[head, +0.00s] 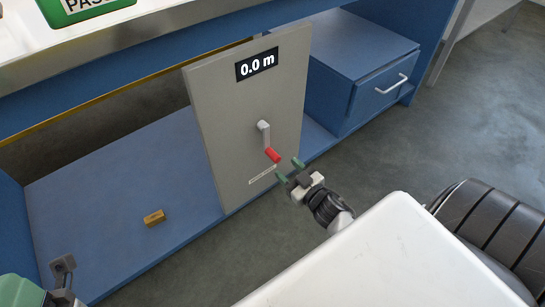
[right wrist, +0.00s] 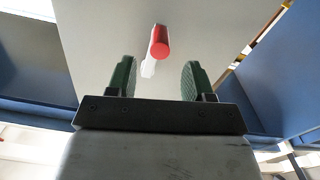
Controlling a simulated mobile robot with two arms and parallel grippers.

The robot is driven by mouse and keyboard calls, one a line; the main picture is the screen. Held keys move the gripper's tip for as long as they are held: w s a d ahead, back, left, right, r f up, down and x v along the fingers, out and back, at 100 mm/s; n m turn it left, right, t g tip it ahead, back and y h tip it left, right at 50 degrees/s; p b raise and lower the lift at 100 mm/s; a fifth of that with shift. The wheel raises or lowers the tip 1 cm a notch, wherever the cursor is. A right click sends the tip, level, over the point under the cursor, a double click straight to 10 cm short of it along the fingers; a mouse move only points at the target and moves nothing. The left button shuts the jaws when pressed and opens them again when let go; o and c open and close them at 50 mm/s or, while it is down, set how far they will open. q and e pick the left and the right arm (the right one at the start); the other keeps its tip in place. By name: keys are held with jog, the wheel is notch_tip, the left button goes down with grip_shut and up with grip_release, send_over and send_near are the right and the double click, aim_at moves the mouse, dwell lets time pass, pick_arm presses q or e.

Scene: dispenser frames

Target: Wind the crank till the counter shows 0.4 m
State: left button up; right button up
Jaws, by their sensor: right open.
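A grey upright panel (head: 222,122) carries a black counter (head: 257,65) that reads 0.0 m. Below it is a crank with a light grey arm (head: 263,134) hanging down and a red handle (head: 272,155) at its lower end. My right gripper (head: 290,170) is open and empty, close to the red handle and apart from it. In the right wrist view the red handle (right wrist: 159,43) shows beyond and between the two green fingertips. Part of my left gripper (head: 63,278) shows at the lower left corner; its fingers are not clear.
A small yellow-brown block (head: 154,217) lies on the blue base board (head: 110,185) left of the panel. A blue cabinet with a drawer (head: 383,86) stands right of the panel. A green sign (head: 85,10) is at the top left. A black ribbed seat (head: 490,225) is at the right.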

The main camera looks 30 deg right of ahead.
aim_at(278, 160)
jog(key=w, duration=0.2)
jog(key=w+b, duration=0.1)
jog(key=w, duration=0.4)
jog(key=shift+w+a+b, duration=0.3)
jog(key=shift+b, duration=0.1)
jog(key=shift+c, duration=0.5)
grip_shut()
